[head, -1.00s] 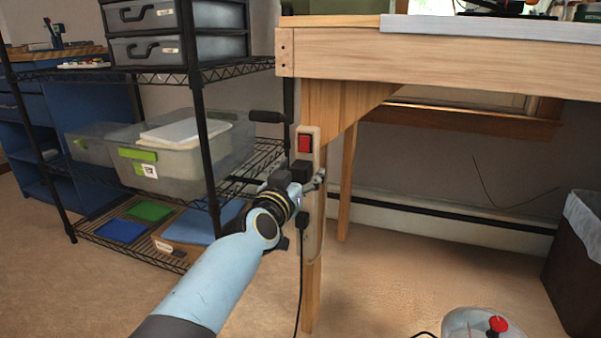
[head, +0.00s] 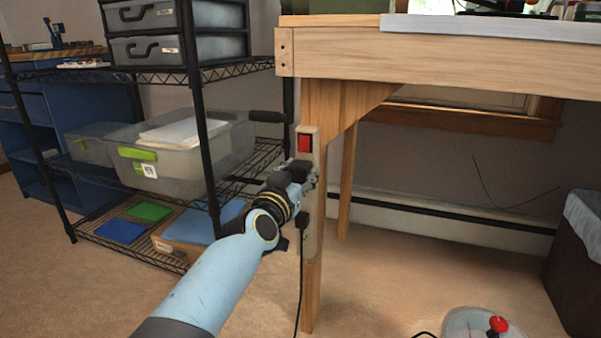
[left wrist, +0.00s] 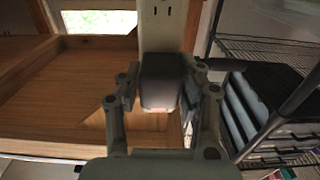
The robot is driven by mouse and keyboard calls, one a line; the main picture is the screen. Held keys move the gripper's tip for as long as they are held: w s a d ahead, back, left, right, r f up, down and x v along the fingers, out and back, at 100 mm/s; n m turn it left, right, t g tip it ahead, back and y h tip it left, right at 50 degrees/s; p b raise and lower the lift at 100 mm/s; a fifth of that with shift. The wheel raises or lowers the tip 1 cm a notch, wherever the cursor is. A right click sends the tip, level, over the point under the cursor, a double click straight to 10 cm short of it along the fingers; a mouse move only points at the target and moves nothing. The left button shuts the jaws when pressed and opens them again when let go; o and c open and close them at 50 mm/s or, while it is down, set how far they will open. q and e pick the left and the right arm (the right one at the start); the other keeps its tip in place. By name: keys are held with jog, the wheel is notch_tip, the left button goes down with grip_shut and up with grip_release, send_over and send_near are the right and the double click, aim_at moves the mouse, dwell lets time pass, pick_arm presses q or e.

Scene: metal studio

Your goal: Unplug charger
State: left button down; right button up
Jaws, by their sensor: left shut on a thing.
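A pale power strip with a red switch (head: 305,143) is fixed upright to the wooden table leg. It also shows in the left wrist view (left wrist: 162,35), with socket slots. The dark block-shaped charger (left wrist: 160,82) is between the fingers of my left gripper (left wrist: 161,92), which is shut on it. In the head view my left gripper (head: 304,178) is at the strip just below the switch and partly hides the charger. The charger is in front of the strip; I cannot tell how far it is seated. My right gripper is not in view.
A second black plug (head: 303,221) sits lower on the strip, its cord hanging to the floor. A wire shelf (head: 238,70) with bins stands close on the left. The wooden tabletop (head: 430,75) overhangs above. Floor to the right is mostly free.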

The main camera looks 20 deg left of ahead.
aim_at(297, 177)
pick_arm(q)
jog(key=shift+s+b, duration=0.3)
jog(key=shift+s, duration=2.6)
jog(key=shift+a, duration=0.1)
